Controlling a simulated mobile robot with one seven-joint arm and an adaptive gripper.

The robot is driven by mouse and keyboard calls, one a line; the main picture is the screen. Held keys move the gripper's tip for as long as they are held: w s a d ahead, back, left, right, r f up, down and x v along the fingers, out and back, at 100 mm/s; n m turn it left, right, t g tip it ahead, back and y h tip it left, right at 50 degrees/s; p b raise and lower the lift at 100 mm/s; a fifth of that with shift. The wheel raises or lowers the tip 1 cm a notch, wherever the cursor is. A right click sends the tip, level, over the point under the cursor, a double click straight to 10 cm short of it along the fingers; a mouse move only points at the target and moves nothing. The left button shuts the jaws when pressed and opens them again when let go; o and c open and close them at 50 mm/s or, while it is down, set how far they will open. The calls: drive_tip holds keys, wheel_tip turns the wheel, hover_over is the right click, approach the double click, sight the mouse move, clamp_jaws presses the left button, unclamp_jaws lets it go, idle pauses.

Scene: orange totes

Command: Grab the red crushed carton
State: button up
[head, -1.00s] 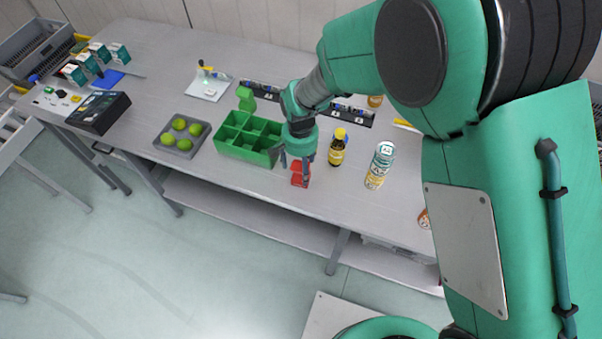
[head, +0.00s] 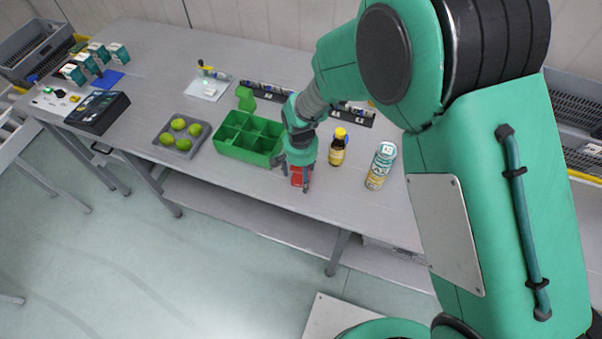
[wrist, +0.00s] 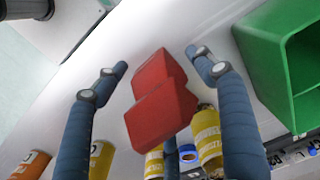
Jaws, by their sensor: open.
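The fingers are open, with a gap on each side of the carton. In the head view the carton (head: 299,178) sits near the table's front edge, partly hidden by my gripper (head: 294,172), which points down over it.
A green divided bin (head: 250,138) stands just left of my gripper. A dark bottle with a yellow cap (head: 338,148) and a tall can (head: 380,166) stand to the right. A grey tray of green fruits (head: 168,143) lies further left.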

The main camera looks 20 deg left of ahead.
drive_tip(key=c, duration=1.1)
drive_tip(key=shift+r, duration=0.15)
drive_tip(key=shift+r, duration=0.5)
wheel_tip(320, 180, up, 2)
drive_tip(key=shift+r+p, duration=0.1)
drive_tip(key=shift+p, duration=0.3)
drive_tip(key=s+d+r+p, duration=0.1)
drive_tip(key=s+d, duration=0.9)
drive_tip(key=s, duration=0.2)
drive_tip(key=shift+s+r, duration=0.2)
drive_tip(key=shift+r, duration=0.05)
